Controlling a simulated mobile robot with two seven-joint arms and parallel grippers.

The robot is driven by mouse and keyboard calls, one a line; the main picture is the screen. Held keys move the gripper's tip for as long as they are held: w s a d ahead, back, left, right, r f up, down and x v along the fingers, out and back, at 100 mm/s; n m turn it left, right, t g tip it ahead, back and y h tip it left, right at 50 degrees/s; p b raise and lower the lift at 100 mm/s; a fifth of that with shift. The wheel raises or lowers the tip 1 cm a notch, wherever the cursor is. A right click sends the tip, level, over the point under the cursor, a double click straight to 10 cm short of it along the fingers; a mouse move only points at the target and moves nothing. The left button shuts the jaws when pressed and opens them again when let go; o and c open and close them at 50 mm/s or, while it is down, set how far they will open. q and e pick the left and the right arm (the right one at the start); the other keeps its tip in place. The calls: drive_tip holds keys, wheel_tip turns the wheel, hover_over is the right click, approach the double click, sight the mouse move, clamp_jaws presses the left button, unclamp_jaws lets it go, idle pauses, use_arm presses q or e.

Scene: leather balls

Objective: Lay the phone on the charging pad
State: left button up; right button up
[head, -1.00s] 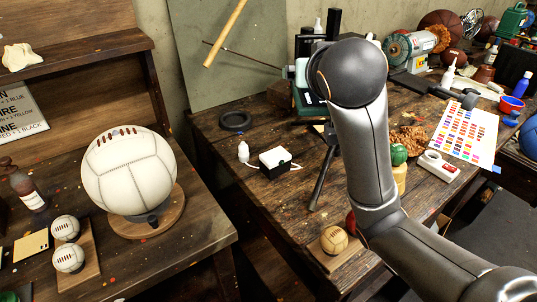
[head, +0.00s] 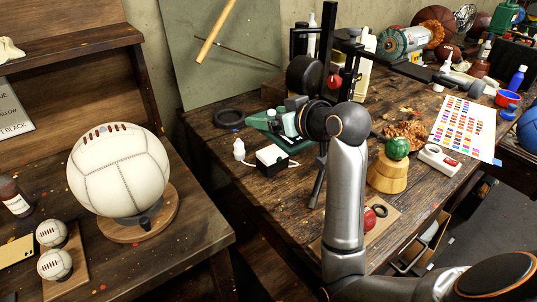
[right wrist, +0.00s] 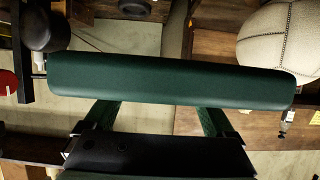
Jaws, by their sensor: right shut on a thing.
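My right gripper (head: 268,121) is above the right-hand bench, in front of the black upright stand. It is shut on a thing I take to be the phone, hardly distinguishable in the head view. The right wrist view shows a long dark green slab (right wrist: 170,80) with rounded ends, two green bars below it, and a black part (right wrist: 165,158) with small dots. My left gripper is out of view.
A small white bottle (head: 239,150) and a black ring (head: 229,118) lie near the gripper. The black stand (head: 326,40) rises beside it. A green ball (head: 397,147) on a wooden block stands to the right. A large white ball (head: 118,170) fills the left bench.

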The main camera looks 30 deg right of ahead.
wheel_tip(320, 180, down, 3)
drive_tip(key=d, duration=0.2)
hover_over(272, 160)
drive_tip(key=w, duration=0.2)
wheel_tip(272, 160, down, 4)
drive_tip(key=f, duration=0.1)
drive_tip(key=shift+w+d+f+b, duration=0.1)
drive_tip(key=shift+w+d+f, duration=0.2)
drive_tip(key=shift+w+f, duration=0.8)
drive_tip(key=shift+w+d+f+b, duration=0.15)
drive_tip(key=shift+w+d+f, duration=0.3)
drive_tip(key=shift+f, duration=1.25)
drive_tip(key=shift+w+d+f+b, duration=0.1)
drive_tip(key=shift+w+d+f, duration=0.1)
drive_tip(key=shift+w+f, duration=0.95)
drive_tip(key=shift+s+f, duration=0.35)
drive_tip(key=o, duration=1.3)
drive_tip(key=shift+f, duration=0.1)
drive_tip(key=shift+c, duration=0.2)
